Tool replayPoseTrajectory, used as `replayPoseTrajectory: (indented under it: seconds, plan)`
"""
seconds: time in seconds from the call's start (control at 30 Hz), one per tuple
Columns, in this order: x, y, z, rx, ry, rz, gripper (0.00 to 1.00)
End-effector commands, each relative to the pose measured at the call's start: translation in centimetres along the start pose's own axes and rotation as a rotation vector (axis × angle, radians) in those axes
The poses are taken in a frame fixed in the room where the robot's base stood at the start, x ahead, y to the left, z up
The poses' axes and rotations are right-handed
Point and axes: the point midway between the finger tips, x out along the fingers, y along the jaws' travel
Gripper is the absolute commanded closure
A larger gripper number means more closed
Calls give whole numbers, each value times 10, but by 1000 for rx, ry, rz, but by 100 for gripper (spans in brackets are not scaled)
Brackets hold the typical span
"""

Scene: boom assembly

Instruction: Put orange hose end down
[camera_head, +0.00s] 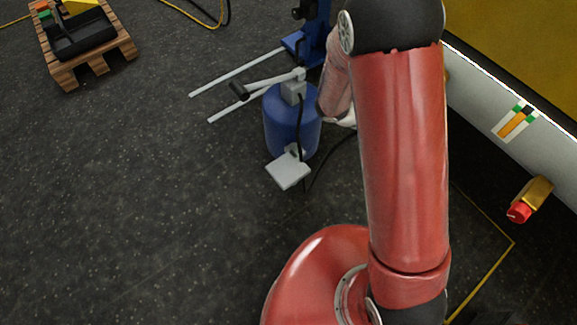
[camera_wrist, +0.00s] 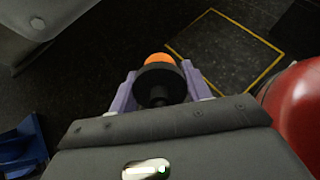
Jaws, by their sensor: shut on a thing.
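The orange hose end (camera_wrist: 160,59) shows in the wrist view as an orange tip with a black collar. My gripper (camera_wrist: 158,88) is shut on it, with a purple finger on each side of the black part. Dark floor lies beyond the orange tip in this view. In the head view my red arm hides the gripper and the hose end. How high the hose end is above the floor I cannot tell.
A blue cylinder (camera_head: 292,125) with a grey pedal stands left of my arm, near a blue lift with forks (camera_head: 250,72). A pallet (camera_head: 88,60) is at top left. A yellow floor outline (camera_wrist: 262,84) encloses bare floor. A red-and-yellow fitting (camera_head: 530,200) juts from the white wall.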

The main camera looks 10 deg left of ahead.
Motion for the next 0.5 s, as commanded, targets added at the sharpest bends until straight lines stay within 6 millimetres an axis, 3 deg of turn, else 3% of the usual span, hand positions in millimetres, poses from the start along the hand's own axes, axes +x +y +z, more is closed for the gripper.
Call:
replayPoseTrajectory:
  seconds: [0.27,0.37,0.5]
  plan:
    - [-36,-11,-47,274,365,-285,94]
    - [-66,-10,-71,422,524,-375,94]
    - [-126,-2,-103,641,719,-454,94]
